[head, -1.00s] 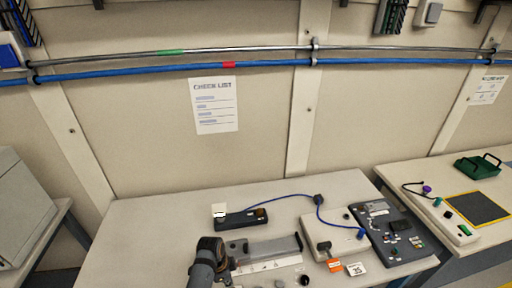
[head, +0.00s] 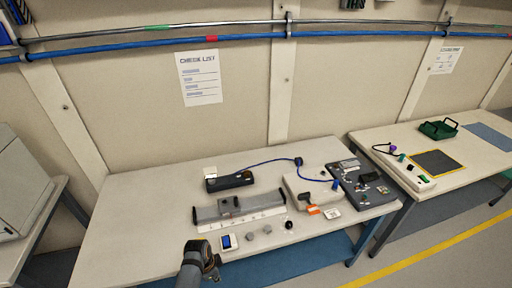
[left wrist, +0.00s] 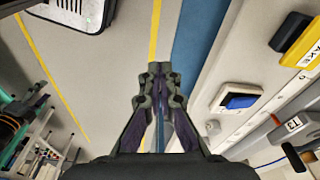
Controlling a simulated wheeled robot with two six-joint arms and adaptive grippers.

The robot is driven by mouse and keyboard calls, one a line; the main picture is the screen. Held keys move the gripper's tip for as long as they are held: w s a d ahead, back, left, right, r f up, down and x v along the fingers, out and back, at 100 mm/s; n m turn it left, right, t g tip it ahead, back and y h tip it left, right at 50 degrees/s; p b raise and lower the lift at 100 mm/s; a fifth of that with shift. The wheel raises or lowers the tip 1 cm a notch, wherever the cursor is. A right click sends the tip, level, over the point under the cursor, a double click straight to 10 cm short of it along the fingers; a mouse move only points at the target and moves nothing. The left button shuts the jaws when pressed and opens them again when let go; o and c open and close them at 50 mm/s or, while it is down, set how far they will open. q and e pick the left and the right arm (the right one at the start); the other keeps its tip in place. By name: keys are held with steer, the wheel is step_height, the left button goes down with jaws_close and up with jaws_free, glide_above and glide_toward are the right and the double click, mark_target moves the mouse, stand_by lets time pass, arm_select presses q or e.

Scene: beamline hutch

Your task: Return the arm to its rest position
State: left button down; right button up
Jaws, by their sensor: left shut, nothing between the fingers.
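My left gripper (head: 210,262) is at the front edge of the middle table, at the bottom of the head view. In the left wrist view its two fingers (left wrist: 160,72) are together with nothing between them. Floor shows beyond the fingertips, and the table lies to the right. The gripper appears apart from everything on the table. My right gripper is not in view.
A second table (head: 385,205) stands right. Floor in front is open.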

arm_select(q)
steer(key=s+a+f+n+y+b, duration=0.1)
steer(key=s+a+f+n+b, duration=0.2)
steer(key=s+f, duration=0.65)
steer(key=s+a+f+n+b, duration=0.3)
steer(key=s+f+n+b, duration=0.15)
steer(key=f, duration=0.95)
steer(key=s+a+f+n+b, duration=0.1)
steer(key=s+a+f, duration=0.1)
steer(key=s, duration=0.4)
steer(key=s+a+f+n+b, duration=0.1)
steer(key=s+a+f+n, duration=0.1)
steer(key=s+f, duration=0.3)
steer(key=s+a+f+n+y+b, duration=0.1)
steer(key=s+a+f+n, duration=0.1)
steer(key=s, duration=0.6)
step_height(320, 180, down, 2)
steer(key=shift+a+f+t+b, duration=0.1)
steer(key=shift+a+t+b, duration=0.2)
steer(key=shift+a, duration=0.45)
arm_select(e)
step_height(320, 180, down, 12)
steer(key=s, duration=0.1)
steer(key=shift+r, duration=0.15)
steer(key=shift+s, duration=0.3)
